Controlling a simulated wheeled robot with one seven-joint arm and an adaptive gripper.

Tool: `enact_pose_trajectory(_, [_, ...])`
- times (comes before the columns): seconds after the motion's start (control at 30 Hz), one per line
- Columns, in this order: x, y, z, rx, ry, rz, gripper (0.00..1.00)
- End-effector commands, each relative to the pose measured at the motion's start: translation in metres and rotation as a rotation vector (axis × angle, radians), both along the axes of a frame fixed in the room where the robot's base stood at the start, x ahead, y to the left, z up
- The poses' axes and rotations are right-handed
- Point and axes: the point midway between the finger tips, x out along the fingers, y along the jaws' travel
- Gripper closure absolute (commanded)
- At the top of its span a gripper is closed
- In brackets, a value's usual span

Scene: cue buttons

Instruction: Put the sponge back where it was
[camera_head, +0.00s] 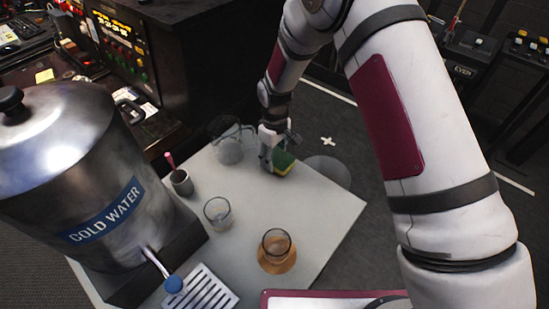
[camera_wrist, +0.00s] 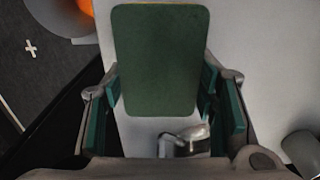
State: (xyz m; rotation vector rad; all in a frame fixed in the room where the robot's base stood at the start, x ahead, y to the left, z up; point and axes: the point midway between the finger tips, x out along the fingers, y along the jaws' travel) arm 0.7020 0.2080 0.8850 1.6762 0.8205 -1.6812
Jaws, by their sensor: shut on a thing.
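The sponge (camera_head: 284,163) has a green face and a yellow layer. In the head view it is at the far edge of the pale table (camera_head: 320,205), held at my gripper (camera_head: 275,156). In the wrist view the sponge's green face (camera_wrist: 160,60) fills the upper middle, between the two fingers of my gripper (camera_wrist: 160,88). The fingers are shut on its sides. I cannot tell whether the sponge touches the tabletop or hangs just above it. No mark of its former place is clear in these frames.
A glass jug (camera_head: 229,145) stands left of my gripper. A grey cup with a pink stick (camera_head: 181,182), a clear glass (camera_head: 218,213) and an orange-based glass vessel (camera_head: 277,250) stand nearer. A metal water dispenser (camera_head: 75,170) fills the left. The table's right part is clear.

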Motion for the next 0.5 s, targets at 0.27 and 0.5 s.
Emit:
enact_pose_trajectory(0.27, [0.001,0.001,-0.015,0.001,-0.003,0.0,0.78])
enact_pose_trajectory(0.5, [0.001,0.001,-0.017,0.002,-0.003,0.0,0.78])
